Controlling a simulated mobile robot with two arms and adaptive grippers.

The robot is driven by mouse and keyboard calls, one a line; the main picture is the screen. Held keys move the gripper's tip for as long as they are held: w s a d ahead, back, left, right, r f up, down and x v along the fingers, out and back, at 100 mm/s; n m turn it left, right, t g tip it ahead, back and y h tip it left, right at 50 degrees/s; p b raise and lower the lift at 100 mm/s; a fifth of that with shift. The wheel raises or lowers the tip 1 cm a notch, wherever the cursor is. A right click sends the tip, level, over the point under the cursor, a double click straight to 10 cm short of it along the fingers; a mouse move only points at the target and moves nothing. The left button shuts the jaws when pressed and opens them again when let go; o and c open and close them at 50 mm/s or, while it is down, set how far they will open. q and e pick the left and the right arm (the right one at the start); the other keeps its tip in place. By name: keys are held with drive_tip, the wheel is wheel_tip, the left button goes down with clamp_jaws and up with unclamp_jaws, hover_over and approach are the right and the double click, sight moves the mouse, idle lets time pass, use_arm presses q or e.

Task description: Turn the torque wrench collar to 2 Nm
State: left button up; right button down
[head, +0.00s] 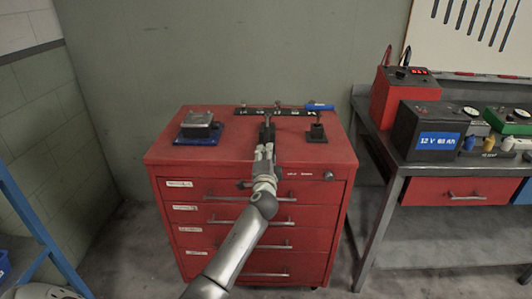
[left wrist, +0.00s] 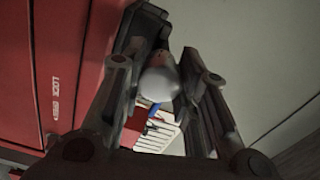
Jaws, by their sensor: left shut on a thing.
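A dark strip with white marks (head: 250,111) lies along the back of the red cabinet's top. A bar with a blue end (head: 320,106) lies at its right end. I cannot tell for sure which part is the torque wrench, and no scale is readable. My left gripper (head: 267,127) reaches over the cabinet's front to the middle of the top, in front of the strip. In the left wrist view its fingers stand around a pale grey rounded part (left wrist: 160,84), likely the collar, and are shut on it. A blue piece and a white striped piece show beyond it. My right gripper is not in view.
The red drawer cabinet (head: 170,153) has a blue-based metal block (head: 199,127) at left and a small dark stand (head: 317,132) at right. A workbench (head: 412,168) with a red box (head: 395,95) and a black battery (head: 425,130) stands to the right. Blue shelving is at far left.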

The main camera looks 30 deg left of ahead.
use_arm(q)
drive_tip(key=m+p, duration=0.3)
drive_tip(key=m, duration=0.3)
drive_tip(key=m+p, duration=0.2)
drive_tip(key=m, duration=0.3)
drive_tip(key=shift+f, duration=0.1)
drive_tip(key=shift+f+m, duration=0.1)
drive_tip(key=shift+m, duration=0.3)
drive_tip(key=o, duration=1)
drive_tip(key=shift+o, duration=0.2)
drive_tip(key=shift+s, duration=0.1)
drive_tip(key=v, duration=1.2)
